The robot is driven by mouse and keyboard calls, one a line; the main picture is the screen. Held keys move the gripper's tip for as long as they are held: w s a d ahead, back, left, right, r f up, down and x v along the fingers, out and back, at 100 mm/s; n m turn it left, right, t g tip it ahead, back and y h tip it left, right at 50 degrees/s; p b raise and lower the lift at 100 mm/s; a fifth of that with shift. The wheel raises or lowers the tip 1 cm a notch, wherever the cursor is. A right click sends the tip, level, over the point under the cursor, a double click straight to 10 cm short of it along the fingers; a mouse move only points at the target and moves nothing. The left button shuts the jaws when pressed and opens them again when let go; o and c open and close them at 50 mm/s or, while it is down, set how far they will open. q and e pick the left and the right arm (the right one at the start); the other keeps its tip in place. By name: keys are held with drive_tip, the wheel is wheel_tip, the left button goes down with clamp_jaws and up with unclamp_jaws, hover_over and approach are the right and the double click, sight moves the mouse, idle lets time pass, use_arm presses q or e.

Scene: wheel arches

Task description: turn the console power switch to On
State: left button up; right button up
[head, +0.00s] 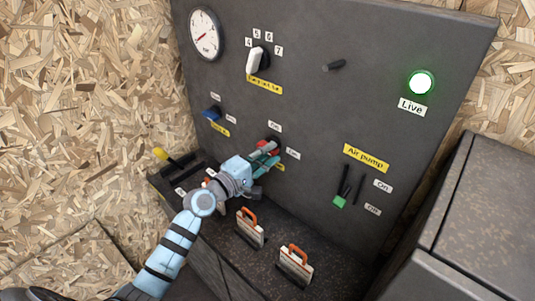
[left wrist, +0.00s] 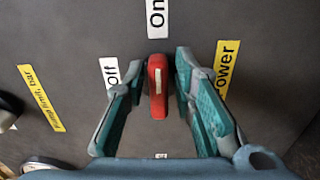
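The power switch is a red handle (left wrist: 157,85) on the dark console panel. In the left wrist view its long side runs up the picture, its upper end below the On label (left wrist: 157,18). The Off label (left wrist: 110,75) is to its left and the yellow Power label (left wrist: 225,68) to its right. My left gripper (left wrist: 160,72) is open, one finger on each side of the handle, with narrow gaps showing. In the head view my left gripper (head: 267,151) is at the switch and hides most of it. My right gripper is not in view.
Above are a selector knob (head: 257,60) and a gauge (head: 206,34). A blue switch (head: 211,114) is to the left, the air pump lever (head: 340,200) to the right. A green Live lamp (head: 421,83) is lit.

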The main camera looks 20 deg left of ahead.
use_arm(q)
drive_tip(key=shift+o, duration=0.4)
drive_tip(key=v, duration=1.2)
